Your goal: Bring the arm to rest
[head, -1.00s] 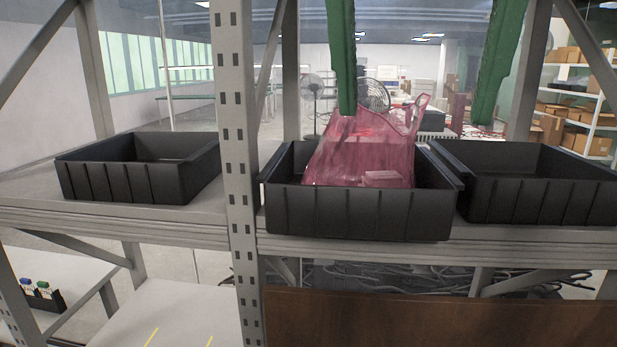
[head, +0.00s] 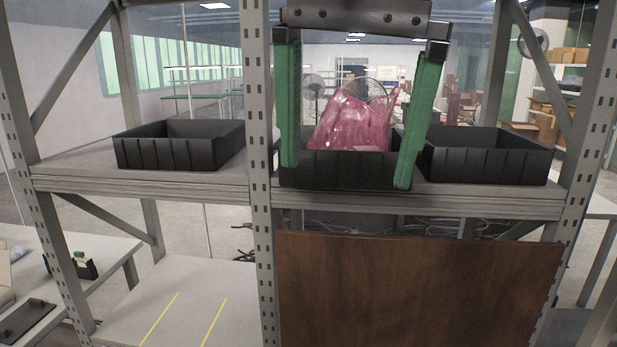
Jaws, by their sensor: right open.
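My right gripper (head: 346,176) hangs from the top of the head view with its two green fingers spread wide. It is open and nothing is between the fingertips in its grasp. It is in front of the middle black bin (head: 345,171), and its fingers cover parts of the bin's left and right sides. A translucent pink bag (head: 352,125) stands in that bin, its top above the rim, apart from the fingers as far as I can tell. My left gripper is not in view.
Black bins stand on the shelf at left (head: 180,153) and right (head: 490,160). The grey rack's upright (head: 257,130) rises left of the middle bin. A brown board (head: 420,290) is below the shelf. A table (head: 100,255) is at lower left.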

